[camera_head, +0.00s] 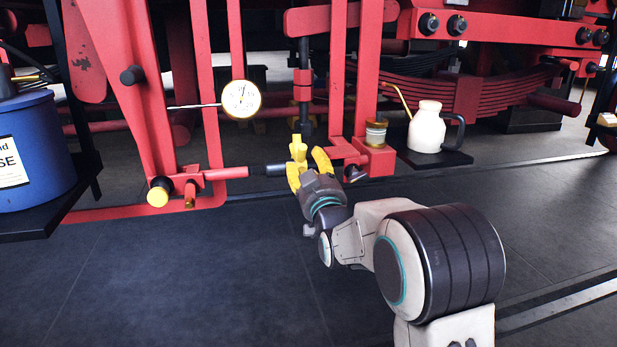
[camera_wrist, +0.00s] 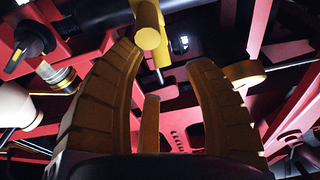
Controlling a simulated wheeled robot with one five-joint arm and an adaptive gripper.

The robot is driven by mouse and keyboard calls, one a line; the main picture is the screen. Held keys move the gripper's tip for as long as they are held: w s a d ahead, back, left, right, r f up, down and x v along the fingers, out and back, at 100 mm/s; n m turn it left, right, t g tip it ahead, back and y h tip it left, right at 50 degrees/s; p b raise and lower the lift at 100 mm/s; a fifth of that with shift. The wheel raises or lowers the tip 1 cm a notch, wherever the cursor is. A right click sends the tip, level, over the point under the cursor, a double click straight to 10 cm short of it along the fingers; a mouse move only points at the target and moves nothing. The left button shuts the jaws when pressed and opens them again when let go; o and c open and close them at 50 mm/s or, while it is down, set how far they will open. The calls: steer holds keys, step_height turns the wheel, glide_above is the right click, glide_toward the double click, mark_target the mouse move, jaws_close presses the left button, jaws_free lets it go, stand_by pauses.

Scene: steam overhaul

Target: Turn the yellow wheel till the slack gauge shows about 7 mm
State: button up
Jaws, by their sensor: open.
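The yellow wheel (camera_head: 298,146) shows as a small stubby yellow shape on the red linkage, just beyond my gripper in the head view. My gripper (camera_head: 308,168) has yellow fingers, spread open and close to the wheel; contact cannot be told. In the wrist view, a yellow round-ended piece (camera_wrist: 150,38), likely part of the wheel, lies ahead between the open fingers (camera_wrist: 166,80). A shorter yellow bar stands lower between them. The slack gauge (camera_head: 241,100) is a white dial with a brass rim, left of the wheel. Its needle points roughly upward; the figures are too small to read.
A cream oil can (camera_head: 428,130) stands on a dark shelf to the right. A brass-and-glass cup (camera_head: 376,133) sits on the red frame nearby. A blue drum (camera_head: 32,150) is at the far left. Red bars surround the wheel; the dark floor (camera_head: 180,270) in front is clear.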

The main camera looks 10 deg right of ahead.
mark_target(303, 153)
steer(key=shift+w+r+p, duration=0.3)
steer(key=shift+w+p, duration=0.3)
steer(key=shift+w+r+p, duration=0.25)
steer(key=shift+w+p, duration=0.3)
steer(key=shift+w, duration=0.05)
steer(key=w+p, duration=0.3)
steer(key=shift+w+r, duration=0.2)
steer(key=shift+w, duration=0.1)
steer(key=shift+f, duration=0.1)
